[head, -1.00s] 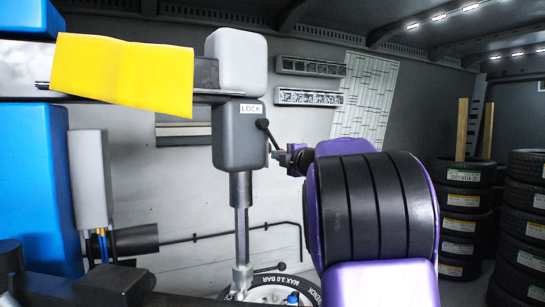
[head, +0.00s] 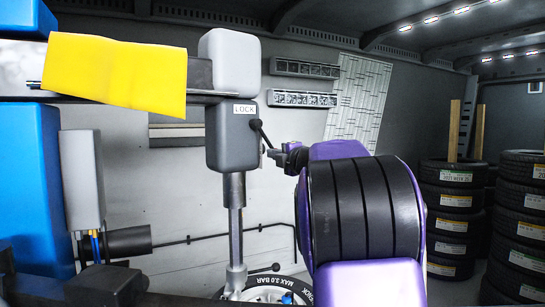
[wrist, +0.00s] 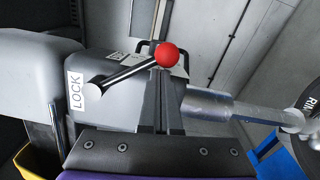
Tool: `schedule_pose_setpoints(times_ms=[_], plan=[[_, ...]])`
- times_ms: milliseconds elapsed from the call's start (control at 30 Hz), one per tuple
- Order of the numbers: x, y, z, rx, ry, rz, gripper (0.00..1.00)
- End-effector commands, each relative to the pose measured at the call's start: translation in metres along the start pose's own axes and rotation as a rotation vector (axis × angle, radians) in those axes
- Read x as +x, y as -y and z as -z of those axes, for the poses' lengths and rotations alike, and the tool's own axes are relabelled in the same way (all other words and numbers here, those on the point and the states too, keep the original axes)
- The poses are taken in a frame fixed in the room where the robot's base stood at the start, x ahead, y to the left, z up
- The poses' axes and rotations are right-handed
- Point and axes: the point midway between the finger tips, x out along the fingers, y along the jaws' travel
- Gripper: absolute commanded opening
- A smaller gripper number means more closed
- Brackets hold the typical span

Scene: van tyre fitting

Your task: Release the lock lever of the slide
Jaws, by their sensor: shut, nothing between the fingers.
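The lock lever (head: 262,134) is a dark rod on the right side of the grey slide block (head: 230,140), which carries a white LOCK label (head: 244,109). In the head view it slants down to the right, and its end meets my gripper (head: 270,154). In the wrist view the lever (wrist: 125,72) runs from a pivot on the block to a red ball knob (wrist: 167,55). My gripper's fingers (wrist: 163,80) are shut and empty, with their tips at the knob. I cannot tell whether they touch it. The knob does not show in the head view.
A vertical steel post (head: 235,215) runs down from the block to a wheel (head: 275,286). A yellow cloth (head: 115,70) hangs over the horizontal arm at upper left. A blue column (head: 35,190) stands left. Tyre stacks (head: 455,215) stand at right.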

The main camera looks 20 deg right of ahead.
Motion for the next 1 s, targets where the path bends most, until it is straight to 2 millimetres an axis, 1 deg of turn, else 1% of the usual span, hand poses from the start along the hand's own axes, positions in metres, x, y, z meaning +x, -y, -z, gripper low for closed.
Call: schedule_pose_setpoints(times_ms=[167,367,700,1000], plan=[[0.0,-0.001,-0.007,-0.055,0.005,-0.007,0.0],[0.002,-0.005,-0.018,-0.181,0.006,-0.023,0.0],[0.005,-0.023,-0.042,-0.497,0.006,-0.065,0.0],[0.007,-0.043,-0.055,-0.727,0.004,-0.097,0.0]])
